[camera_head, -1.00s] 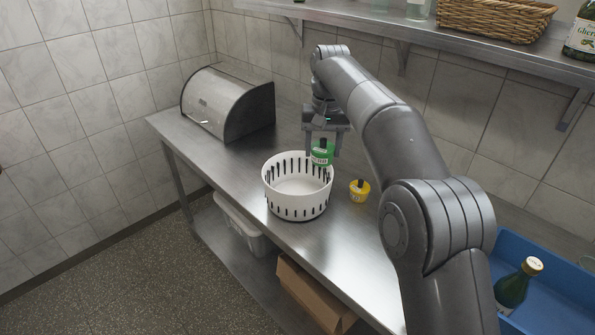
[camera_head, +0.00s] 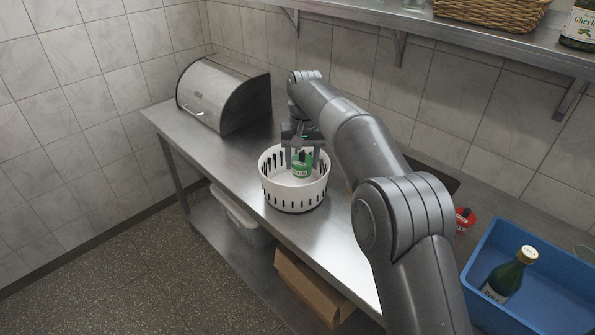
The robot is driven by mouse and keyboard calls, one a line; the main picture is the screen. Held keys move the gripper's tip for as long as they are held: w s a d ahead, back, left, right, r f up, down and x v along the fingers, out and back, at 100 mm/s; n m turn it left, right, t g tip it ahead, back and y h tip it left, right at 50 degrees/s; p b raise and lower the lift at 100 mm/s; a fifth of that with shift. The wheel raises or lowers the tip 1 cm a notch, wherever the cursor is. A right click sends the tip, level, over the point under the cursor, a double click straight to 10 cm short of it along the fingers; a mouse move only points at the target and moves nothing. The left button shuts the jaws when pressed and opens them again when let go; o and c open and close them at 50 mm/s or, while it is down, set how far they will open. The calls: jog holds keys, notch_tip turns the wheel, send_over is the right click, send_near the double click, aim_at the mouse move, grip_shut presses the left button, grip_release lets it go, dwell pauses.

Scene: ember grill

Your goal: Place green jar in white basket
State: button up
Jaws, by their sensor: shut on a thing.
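The green jar (camera_head: 301,169) is inside the white basket (camera_head: 294,202), within the rim and toward the back right of its opening. My gripper (camera_head: 301,158) points down into the basket and is shut on the green jar. Whether the jar touches the basket floor cannot be told. The white basket stands upright on the steel table and has dark slots around its wall.
A bread bin (camera_head: 225,98) stands at the back left. A blue crate (camera_head: 478,266) with a dark green bottle (camera_head: 508,276) is at right. A red-topped item (camera_head: 464,219) lies beside my arm. A wall shelf (camera_head: 480,42) runs above. The table left of the basket is clear.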

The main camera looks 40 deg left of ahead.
aim_at(303, 153)
notch_tip(303, 153, down, 8)
jog(key=shift+f, duration=0.25)
jog(key=shift+f, duration=0.1)
jog(key=o, duration=1.4)
jog(key=shift+o, duration=0.2)
notch_tip(303, 153, up, 12)
jog(key=shift+w+d, duration=0.15)
